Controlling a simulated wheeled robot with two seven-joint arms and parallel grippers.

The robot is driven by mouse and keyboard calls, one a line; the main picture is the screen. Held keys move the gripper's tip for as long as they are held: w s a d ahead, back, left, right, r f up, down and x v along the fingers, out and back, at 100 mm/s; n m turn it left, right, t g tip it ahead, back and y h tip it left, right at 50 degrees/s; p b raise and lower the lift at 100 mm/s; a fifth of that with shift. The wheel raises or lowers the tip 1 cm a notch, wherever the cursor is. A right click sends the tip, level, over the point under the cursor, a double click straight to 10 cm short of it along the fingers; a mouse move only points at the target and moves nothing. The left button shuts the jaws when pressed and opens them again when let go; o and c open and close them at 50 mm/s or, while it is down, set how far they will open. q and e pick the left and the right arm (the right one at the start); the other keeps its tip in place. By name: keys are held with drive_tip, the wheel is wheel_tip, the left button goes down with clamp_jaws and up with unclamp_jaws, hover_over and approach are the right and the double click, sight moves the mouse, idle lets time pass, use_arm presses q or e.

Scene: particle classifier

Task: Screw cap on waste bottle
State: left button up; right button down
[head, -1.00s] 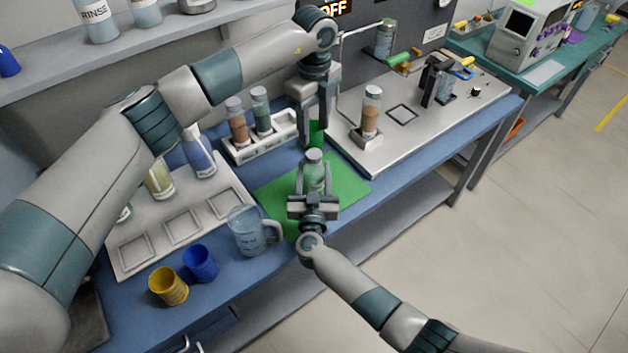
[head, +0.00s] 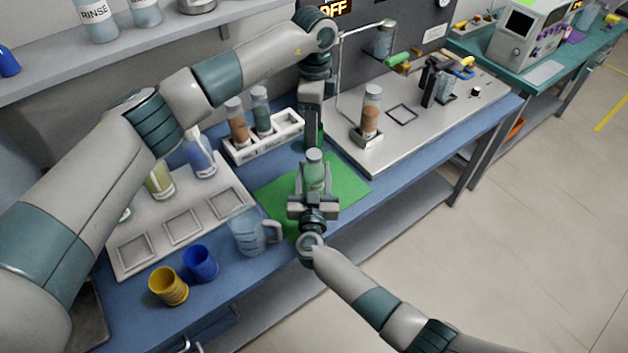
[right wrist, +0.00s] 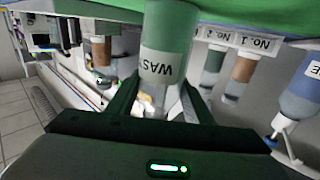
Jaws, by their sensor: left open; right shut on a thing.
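The waste bottle (head: 315,178), clear with green contents, stands upright over the green mat in the head view. A pale grey cap (head: 314,155) shows at its top; how tightly it sits cannot be seen. My right gripper (head: 314,192) is shut on the bottle's body from the front. In the right wrist view the bottle (right wrist: 163,65) appears upside down with its "WASTE" label, between my fingers. My left gripper (head: 313,145) is open and points down, just above or behind the cap. One finger hides the other, and contact cannot be told.
The green mat (head: 275,200) lies on the blue bench. A white rack (head: 240,152) with two bottles is behind left, a metal platform (head: 400,150) with a bottle at right. A clear jug (head: 245,235) and blue (head: 200,263) and yellow (head: 168,286) cups are front left.

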sight(314, 153)
use_arm(q)
drive_tip(key=shift+f, duration=3.95)
drive_tip(key=shift+c, duration=0.4)
clamp_jaws()
